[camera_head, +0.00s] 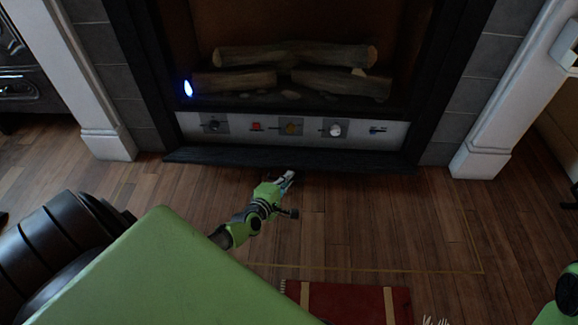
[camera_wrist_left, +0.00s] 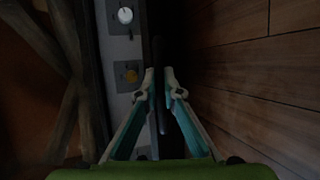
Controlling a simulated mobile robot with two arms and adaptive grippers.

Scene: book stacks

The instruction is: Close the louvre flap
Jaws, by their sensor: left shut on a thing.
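The louvre flap (camera_head: 215,157) is the long dark panel along the bottom of the fireplace, below the control strip. It juts out toward me, just above the floor. My left gripper (camera_head: 287,178) is at the flap's front edge, near its middle. In the left wrist view my left gripper (camera_wrist_left: 159,74) has one finger on each side of the flap's thin dark edge (camera_wrist_left: 158,50) and is shut on it. The flap's inner side and hinge are too dark to make out.
The pale control strip (camera_head: 354,130) has several knobs and switches. Logs (camera_head: 295,57) lie in the firebox above, with a blue flame (camera_head: 188,88) at the left. White pillars stand either side. A red rug (camera_head: 345,303) lies on the otherwise clear wooden floor (camera_head: 400,220).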

